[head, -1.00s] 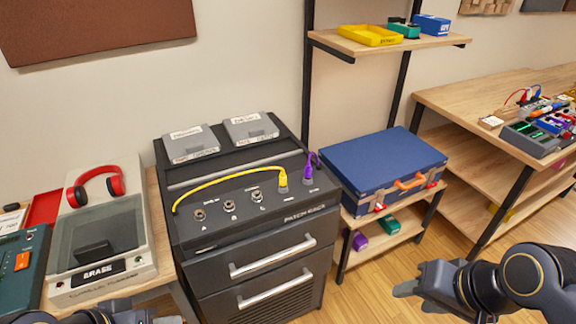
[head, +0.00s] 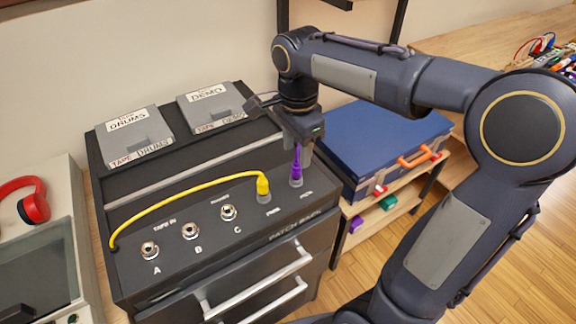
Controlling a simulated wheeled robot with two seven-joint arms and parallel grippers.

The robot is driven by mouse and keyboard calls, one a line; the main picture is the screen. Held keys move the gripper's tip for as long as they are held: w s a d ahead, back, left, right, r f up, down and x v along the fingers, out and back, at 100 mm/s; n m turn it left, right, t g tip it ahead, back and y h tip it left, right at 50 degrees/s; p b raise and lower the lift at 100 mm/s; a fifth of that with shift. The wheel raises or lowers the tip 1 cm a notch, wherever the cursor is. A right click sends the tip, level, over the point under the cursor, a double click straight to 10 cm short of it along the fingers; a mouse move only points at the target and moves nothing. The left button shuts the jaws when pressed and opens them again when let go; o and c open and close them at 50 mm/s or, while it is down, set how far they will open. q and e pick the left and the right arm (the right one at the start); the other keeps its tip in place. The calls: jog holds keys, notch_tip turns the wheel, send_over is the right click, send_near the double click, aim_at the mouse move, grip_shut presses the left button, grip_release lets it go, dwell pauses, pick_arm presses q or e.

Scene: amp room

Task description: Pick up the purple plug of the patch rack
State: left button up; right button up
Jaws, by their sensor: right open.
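The purple plug (head: 296,176) stands upright in the rightmost jack on top of the black patch rack (head: 190,276). My right gripper (head: 298,152) points down right over the plug. Its fingers are open, one on either side of the plug's upper part; I cannot tell whether they touch it. The gripper body hides the top of the plug and its purple cable. My left gripper is not in view.
A yellow plug (head: 263,187) with a yellow cable sits just left of the purple one. Empty jacks A, B and C are further left. Two labelled boxes (head: 134,135) lie at the rack's back. A blue case (head: 385,145) stands close on the right.

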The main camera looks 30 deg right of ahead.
aim_at(297, 162)
notch_tip(297, 162, down, 6)
jog(key=shift+r+b, duration=0.1)
jog(key=shift+b, duration=0.3)
grip_shut()
jog(key=r, duration=0.4)
jog(key=shift+s+a+p, duration=0.1)
jog(key=shift+s+p, duration=0.15)
jog(key=shift+p, duration=0.1)
jog(key=s+a+r, duration=0.6)
jog(key=s+r, duration=0.3)
jog(key=s, duration=0.3)
jog(key=shift+s+p, duration=0.15)
jog(key=shift+p, duration=0.2)
